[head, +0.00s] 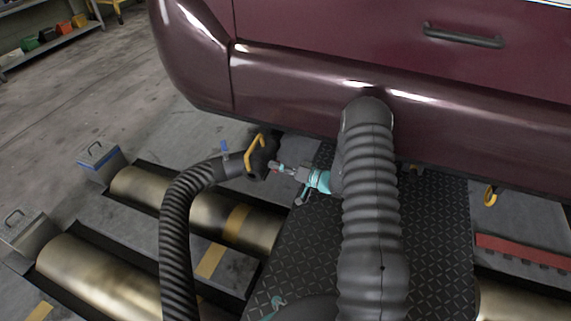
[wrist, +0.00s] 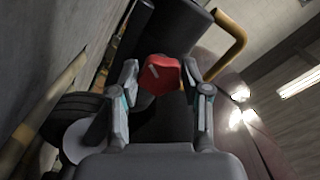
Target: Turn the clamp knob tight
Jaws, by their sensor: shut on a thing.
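The red clamp knob (wrist: 161,74) sits between the two fingertips of my gripper (wrist: 160,66) in the wrist view. My gripper is shut on it, with one finger on each side. In the head view my gripper (head: 279,168) reaches left to the end of the black ribbed hose (head: 177,225), where only a little red of the knob shows. A yellow handle (head: 254,153) stands at that hose end; it also shows in the wrist view (wrist: 232,45). The clamp itself is mostly hidden.
A maroon vehicle (head: 400,95) overhangs the work spot. Brass rollers (head: 95,275) lie in floor pits at the left, with a tread plate (head: 440,240) beside them. A shelf with coloured items (head: 45,45) stands far back left.

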